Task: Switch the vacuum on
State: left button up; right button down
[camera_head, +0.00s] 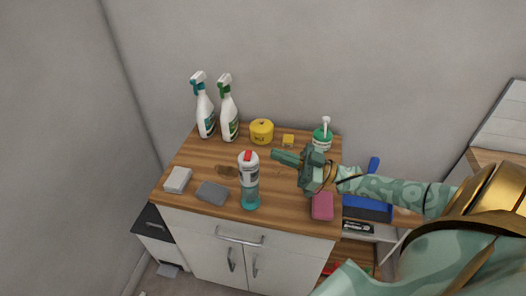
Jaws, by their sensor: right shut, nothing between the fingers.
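An upright white and teal device with a red top (248,182), which looks like the small vacuum, stands near the front edge of the wooden counter top (205,160). The red part at its top faces up and is uncovered. My right gripper (276,155) is shut and empty, a little to the right of the device and beyond it in the picture, its fingers pointing left. It looks apart from the device. Whether the device is running cannot be told. My left gripper is out of view.
Two spray bottles (229,112), a yellow tin (262,132), a small yellow block (288,140) and a green pump bottle (322,138) stand at the back. A white block (178,180), a grey sponge (212,192) and a pink sponge (322,206) lie near the front.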

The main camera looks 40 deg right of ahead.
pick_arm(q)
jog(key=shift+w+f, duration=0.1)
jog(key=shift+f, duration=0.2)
pick_arm(e)
jog(key=v, duration=0.3)
jog(key=shift+s+r, duration=0.1)
